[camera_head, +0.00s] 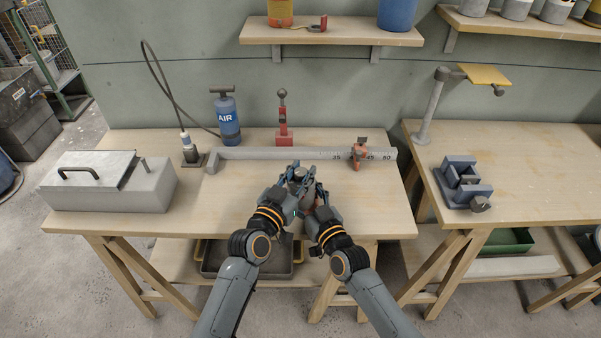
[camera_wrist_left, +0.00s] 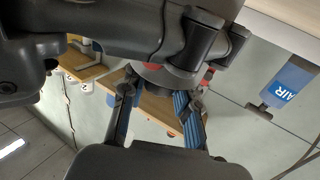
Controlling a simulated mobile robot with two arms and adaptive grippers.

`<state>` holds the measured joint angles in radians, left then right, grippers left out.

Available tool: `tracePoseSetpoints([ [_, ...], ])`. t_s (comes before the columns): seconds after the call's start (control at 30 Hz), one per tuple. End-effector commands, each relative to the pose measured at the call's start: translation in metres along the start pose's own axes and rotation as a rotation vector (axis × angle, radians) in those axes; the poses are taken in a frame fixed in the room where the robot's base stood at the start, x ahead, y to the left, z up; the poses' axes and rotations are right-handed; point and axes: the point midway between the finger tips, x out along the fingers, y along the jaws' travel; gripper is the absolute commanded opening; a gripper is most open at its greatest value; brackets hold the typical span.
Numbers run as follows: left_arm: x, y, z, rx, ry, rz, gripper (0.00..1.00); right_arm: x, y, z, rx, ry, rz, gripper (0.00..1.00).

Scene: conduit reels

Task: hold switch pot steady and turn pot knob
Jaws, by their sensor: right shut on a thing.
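The switch pot (camera_head: 297,174) stands on the middle bench in front of the grey ruler bar, mostly hidden by both grippers. In the left wrist view a grey round part (camera_wrist_left: 165,76) with a little red shows near my left fingertips; I take it to be part of the pot. My left gripper (camera_head: 296,182) is at the top of the pot, its fingers on either side; I cannot tell whether they press on the knob. My right gripper (camera_head: 313,203) is shut on the pot, lower and to the right. The knob itself is not clearly visible.
The ruler bar (camera_head: 280,154) with an orange slider (camera_head: 358,154) lies behind. A blue AIR pump (camera_head: 227,117) and a red lever tool (camera_head: 283,120) stand farther back. A grey lidded box (camera_head: 112,182) is at left. A blue vise (camera_head: 464,184) is on the right bench.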

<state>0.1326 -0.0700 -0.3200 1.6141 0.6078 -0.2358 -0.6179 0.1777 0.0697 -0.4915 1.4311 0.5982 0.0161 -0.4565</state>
Motion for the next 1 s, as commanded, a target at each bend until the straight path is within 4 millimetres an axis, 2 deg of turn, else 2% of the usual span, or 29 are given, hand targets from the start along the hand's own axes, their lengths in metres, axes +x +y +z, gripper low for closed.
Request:
tracePoseSetpoints([
  [0.03, 0.0, 0.0, 0.0, 0.0, 0.0, 0.0, 0.05, 0.0, 0.0, 0.0, 0.0, -0.001, 0.0, 0.24],
  [0.07, 0.0, 0.0, 0.0, 0.0, 0.0, 0.0, 0.0, 0.0, 0.0, 0.0, 0.0, -0.001, 0.0, 0.24],
  [0.47, 0.002, 0.001, -0.004, 0.01, 0.01, 0.05, 0.0, 0.0, 0.0, 0.0, 0.0, -0.001, -0.001, 0.24],
  [1.0, 0.004, 0.008, -0.01, 0.011, 0.022, 0.303, 0.0, 0.0, -0.004, 0.003, 0.0, -0.009, -0.008, 0.24],
])
